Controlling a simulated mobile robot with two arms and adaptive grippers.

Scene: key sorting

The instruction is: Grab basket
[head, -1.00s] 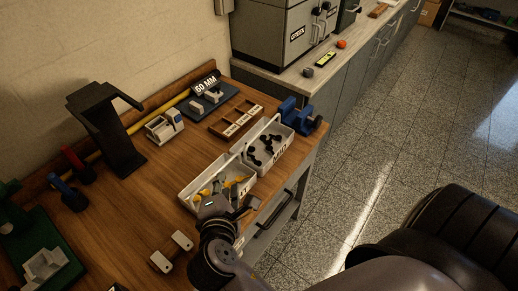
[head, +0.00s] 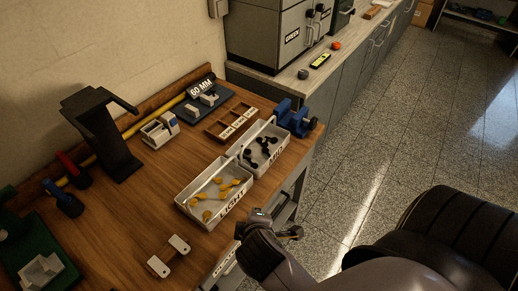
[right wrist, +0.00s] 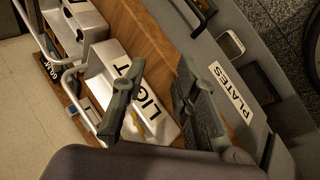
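A white basket-like bin labelled LIGHT (head: 213,222) stands on the workbench with several yellow keys in it. It also shows in the right wrist view (right wrist: 160,122), its label between my fingers. A matching white bin (head: 283,147) with dark keys stands directly behind it; its label is hard to read. My right gripper (head: 275,224) is just past the bench's front edge, right of the LIGHT bin and apart from it. In the right wrist view its two fingers are spread with nothing held between them. My left gripper is not in view.
A wooden sorting tray (head: 230,123) and a blue vise (head: 297,118) stand behind the bins. A black stand (head: 105,130) is at the left. A small white-ended holder (head: 168,257) lies near the front. A drawer labelled PLATES (right wrist: 232,92) is under the bench edge.

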